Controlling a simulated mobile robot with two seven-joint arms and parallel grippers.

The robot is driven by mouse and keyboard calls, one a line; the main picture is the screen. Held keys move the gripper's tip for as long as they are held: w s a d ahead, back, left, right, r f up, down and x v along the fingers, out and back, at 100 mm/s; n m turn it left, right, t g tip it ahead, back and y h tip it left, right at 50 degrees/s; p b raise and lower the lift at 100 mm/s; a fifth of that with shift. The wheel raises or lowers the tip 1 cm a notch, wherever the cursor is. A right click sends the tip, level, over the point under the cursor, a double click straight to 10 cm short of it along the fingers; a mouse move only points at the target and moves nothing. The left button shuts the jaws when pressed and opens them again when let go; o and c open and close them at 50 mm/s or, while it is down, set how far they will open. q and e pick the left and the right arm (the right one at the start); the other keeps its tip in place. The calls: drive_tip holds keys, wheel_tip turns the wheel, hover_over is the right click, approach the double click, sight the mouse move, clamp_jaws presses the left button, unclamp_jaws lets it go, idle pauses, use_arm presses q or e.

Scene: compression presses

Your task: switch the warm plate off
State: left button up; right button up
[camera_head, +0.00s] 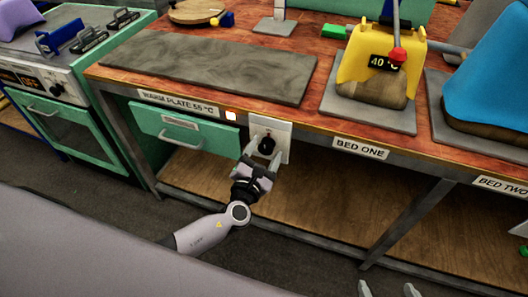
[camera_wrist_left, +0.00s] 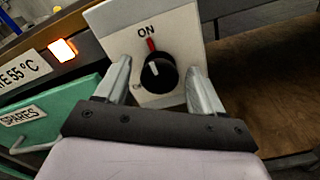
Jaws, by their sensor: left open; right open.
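The warm plate (camera_head: 212,66) is a flat grey slab on the red-brown bench, above the label "WARM PLATE 55 °C" (camera_head: 179,103). Its switch is a black knob (camera_wrist_left: 159,73) on a white panel (camera_wrist_left: 180,30) on the bench front. A red mark and "ON" sit above the knob. A second label at lower left is partly hidden by a finger. The knob's white line points up, slightly left. The lamp (camera_wrist_left: 62,50) is lit. My left gripper (camera_head: 262,163) is open, its fingers either side of the knob; contact is unclear. My right gripper (camera_head: 389,290) is open at the bottom edge.
A green "SPARES" drawer (camera_head: 183,127) is left of the panel. A yellow press (camera_head: 381,52) reading 40 °C stands above the "BED ONE" label (camera_head: 361,148), with a blue-covered bed (camera_head: 492,85) further right. A green oven (camera_head: 62,100) stands at left. The lower shelf is mostly bare.

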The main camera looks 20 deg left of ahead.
use_arm(q)
drive_tip(key=c, duration=1)
